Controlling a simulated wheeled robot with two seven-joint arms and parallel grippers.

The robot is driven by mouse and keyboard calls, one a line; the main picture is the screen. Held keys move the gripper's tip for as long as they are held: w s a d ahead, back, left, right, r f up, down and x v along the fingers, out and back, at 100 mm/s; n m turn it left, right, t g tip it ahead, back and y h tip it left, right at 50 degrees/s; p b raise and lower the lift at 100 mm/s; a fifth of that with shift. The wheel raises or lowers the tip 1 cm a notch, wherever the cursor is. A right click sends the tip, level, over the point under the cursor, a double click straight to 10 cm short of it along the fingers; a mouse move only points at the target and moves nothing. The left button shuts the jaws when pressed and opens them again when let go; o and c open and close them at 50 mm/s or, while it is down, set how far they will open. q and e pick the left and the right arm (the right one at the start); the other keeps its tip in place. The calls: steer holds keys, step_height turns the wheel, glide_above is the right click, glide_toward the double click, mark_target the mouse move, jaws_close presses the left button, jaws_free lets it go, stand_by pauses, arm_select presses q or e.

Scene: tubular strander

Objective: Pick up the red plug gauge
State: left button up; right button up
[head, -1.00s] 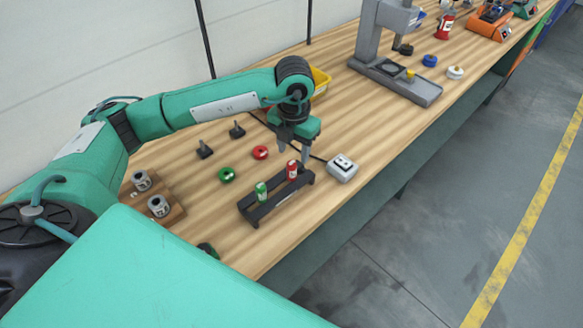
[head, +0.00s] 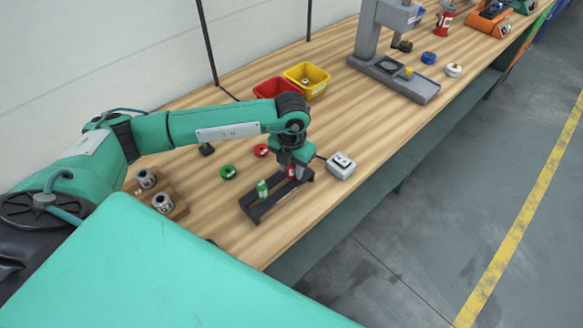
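The red plug gauge (head: 291,172) stands upright in the black rack (head: 258,211), near its far end. Its upper part is hidden by my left gripper (head: 292,169). The gripper points down over the gauge with its fingers at the gauge's sides. At this size I cannot tell whether the fingers touch it or are still apart from it. A green plug gauge (head: 262,189) stands in the near part of the same rack. My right gripper is out of view.
A grey box (head: 341,166) sits just right of the rack. Red (head: 261,150) and green (head: 228,172) rings lie to its left. Red (head: 268,88) and yellow (head: 317,82) bins stand behind the arm. A grey press stand (head: 419,88) is farther along the bench.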

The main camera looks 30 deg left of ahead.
arm_select(q)
jaws_close()
steer(key=shift+r, duration=0.2)
